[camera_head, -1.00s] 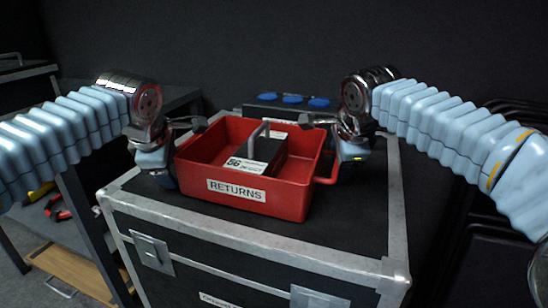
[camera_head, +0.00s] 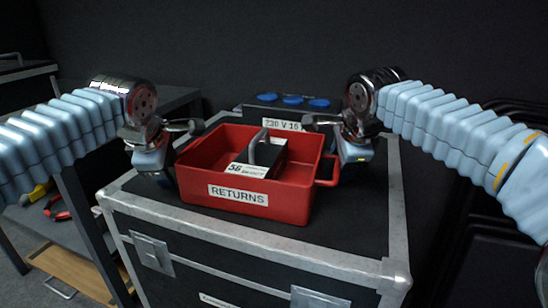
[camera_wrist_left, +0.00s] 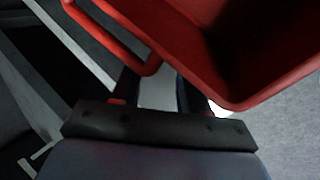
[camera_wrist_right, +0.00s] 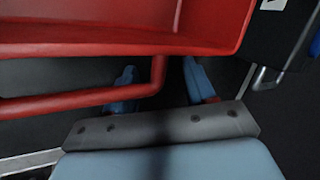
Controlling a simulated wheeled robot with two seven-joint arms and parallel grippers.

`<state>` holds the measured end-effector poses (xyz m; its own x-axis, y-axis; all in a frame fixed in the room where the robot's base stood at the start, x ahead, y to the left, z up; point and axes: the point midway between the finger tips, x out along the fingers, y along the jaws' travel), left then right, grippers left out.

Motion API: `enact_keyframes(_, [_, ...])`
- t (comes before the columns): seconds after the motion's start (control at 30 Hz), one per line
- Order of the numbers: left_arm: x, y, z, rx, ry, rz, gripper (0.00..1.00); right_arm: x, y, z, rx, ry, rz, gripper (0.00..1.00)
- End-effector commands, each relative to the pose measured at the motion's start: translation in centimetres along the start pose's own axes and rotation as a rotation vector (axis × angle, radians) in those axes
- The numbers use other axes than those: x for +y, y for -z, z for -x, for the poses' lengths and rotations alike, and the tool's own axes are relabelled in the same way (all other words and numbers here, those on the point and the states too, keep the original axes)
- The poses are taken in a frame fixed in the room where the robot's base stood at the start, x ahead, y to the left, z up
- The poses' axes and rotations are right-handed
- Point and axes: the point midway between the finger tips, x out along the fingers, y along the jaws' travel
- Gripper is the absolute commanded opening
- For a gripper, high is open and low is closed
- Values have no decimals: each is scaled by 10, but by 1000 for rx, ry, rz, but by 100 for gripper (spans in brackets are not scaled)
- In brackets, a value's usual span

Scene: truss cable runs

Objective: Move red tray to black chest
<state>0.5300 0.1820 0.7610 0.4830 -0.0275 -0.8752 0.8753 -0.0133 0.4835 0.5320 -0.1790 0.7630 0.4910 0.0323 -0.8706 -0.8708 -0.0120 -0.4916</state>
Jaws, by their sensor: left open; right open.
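The red tray (camera_head: 245,205), labelled RETURNS, rests on the top of the black chest (camera_head: 352,222), which has silver edges. A dark box with a grey handle and a white label (camera_head: 249,170) sits inside the tray. My left gripper (camera_head: 155,165) is open at the tray's left side. In the left wrist view the tray's handle (camera_wrist_left: 148,65) comes down near its fingers. My right gripper (camera_head: 354,155) is open at the right side. In the right wrist view the bar of the red handle (camera_wrist_right: 158,74) lies between its spread fingers. The fingertips are partly hidden in the head view.
A dark box with blue round caps (camera_head: 292,100) stands behind the tray. A grey shelf at the left holds red and yellow tools (camera_head: 55,207). The chest top is bare in front of and to the right of the tray.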

Motion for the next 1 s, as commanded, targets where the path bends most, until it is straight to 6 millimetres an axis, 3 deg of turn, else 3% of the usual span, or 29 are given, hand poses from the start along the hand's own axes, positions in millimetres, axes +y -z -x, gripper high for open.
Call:
enact_keyframes(0.03, [-10, 17, -10, 37, 33, 11, 69, 13, 20, -23, 49, -50, -10, 80])
enact_keyframes(0.1, [-9, 16, 1, 34, 26, 10, 74, 13, 20, -23, 49, -50, -10, 80])
enact_keyframes(0.4, [-7, 5, 60, 9, -6, 4, 74, 12, 20, -22, 49, -50, -11, 80])
enact_keyframes(0.63, [-7, 1, 82, 0, -17, 1, 74, 12, 20, -20, 49, -49, -11, 80])
enact_keyframes(0.77, [-7, 1, 85, -1, -18, 1, 74, 11, 18, -11, 46, -43, -9, 80])
enact_keyframes(1.0, [-6, 0, 86, -2, -19, 1, 74, 8, 10, 35, 32, -18, -6, 80])
